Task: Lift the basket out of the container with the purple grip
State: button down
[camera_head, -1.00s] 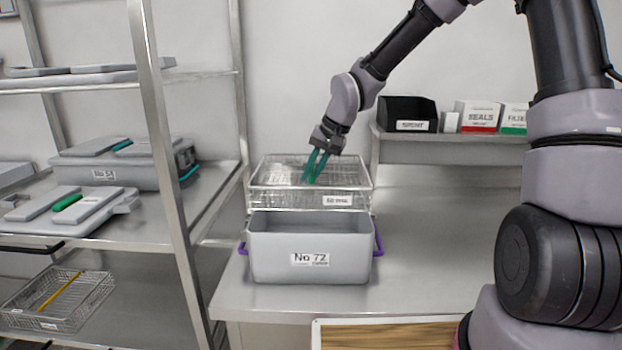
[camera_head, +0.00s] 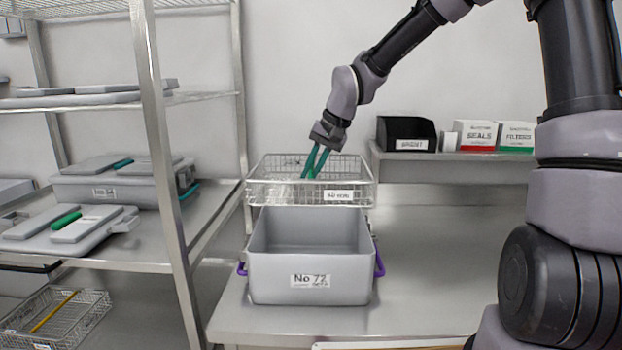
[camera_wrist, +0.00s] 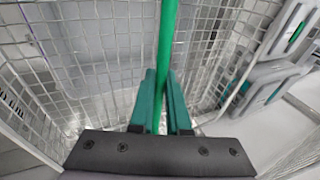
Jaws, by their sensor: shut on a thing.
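The wire basket (camera_head: 262,194), with a white label on its front, hangs above the grey container (camera_head: 269,283) in the head view. The container is labelled "No 72", has purple grips (camera_head: 379,262) at its sides, and stands open on the steel bench. Its visible interior looks empty. My gripper (camera_head: 313,168) reaches down into the basket. In the wrist view its teal fingers (camera_wrist: 160,112) are shut on a bright green bar (camera_wrist: 167,40), which looks like the basket's handle. The wire mesh of the basket (camera_wrist: 215,45) surrounds the fingers. The basket appears about level.
A steel rack (camera_head: 160,140) stands left of the bench, holding a closed grey container (camera_head: 120,187), a lid (camera_head: 75,228) and another wire basket (camera_head: 70,318). A raised shelf at right holds a black bin (camera_head: 405,134) and boxes (camera_head: 478,135). The bench right of the container is clear.

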jog(key=shift+r, duration=4.9)
